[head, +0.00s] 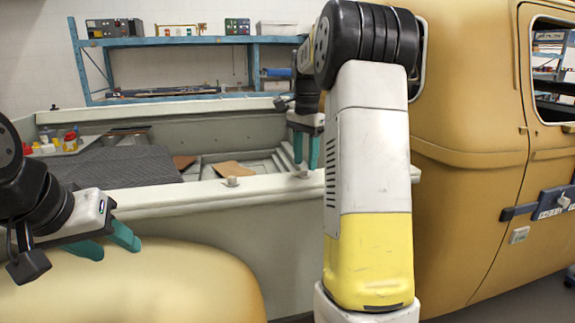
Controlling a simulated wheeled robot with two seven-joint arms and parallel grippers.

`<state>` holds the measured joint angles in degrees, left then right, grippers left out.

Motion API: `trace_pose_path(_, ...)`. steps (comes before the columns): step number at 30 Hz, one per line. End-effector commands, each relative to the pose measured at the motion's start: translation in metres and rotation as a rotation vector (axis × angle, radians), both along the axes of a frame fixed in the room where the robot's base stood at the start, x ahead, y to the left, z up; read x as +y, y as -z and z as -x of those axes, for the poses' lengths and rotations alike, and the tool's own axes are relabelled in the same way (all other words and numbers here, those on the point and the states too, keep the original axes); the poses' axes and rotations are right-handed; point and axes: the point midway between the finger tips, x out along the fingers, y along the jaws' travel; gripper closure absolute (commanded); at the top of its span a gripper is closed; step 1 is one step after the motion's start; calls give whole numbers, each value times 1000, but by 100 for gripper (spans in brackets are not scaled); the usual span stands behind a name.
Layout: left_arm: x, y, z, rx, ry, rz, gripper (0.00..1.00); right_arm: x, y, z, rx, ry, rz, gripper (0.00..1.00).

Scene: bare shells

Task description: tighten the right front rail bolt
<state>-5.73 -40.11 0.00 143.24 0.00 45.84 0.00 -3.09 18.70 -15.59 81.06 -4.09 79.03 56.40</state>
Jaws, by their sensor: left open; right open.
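A light rail (190,196) runs along the near side of the truck bed. A small pale bolt (232,181) stands on it near the middle of the picture, and another small bolt (303,173) shows further right. My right gripper (306,165) points down with its teal fingers apart, just above and around the right bolt. I cannot tell whether they touch it. My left gripper (119,252) is open and empty, low at the left over the yellow fender (180,285), away from both bolts. My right forearm hides part of the rail's right end.
In the bed lie a dark grey mat (110,168), a brown cardboard piece (233,169) and small bottles (70,138). The tan cab (470,120) stands close at the right. A blue shelf (180,41) is behind. The rail between the grippers is clear.

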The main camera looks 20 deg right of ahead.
Motion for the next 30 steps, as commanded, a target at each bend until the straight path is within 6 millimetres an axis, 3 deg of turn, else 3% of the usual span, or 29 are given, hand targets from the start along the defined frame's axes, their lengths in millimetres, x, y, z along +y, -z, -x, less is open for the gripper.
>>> trace_pose_path(6,0,0,0,0,0,0,53,0,-38,-1,-4,0,1,59)
trace_pose_path(10,0,0,0,0,0,0,53,0,-51,0,-1,0,1,59)
trace_pose_path(26,0,0,0,0,0,0,53,1,-56,1,-3,-4,-1,59)
trace_pose_path(30,0,0,0,0,0,0,53,7,-61,14,-36,-69,-18,59)
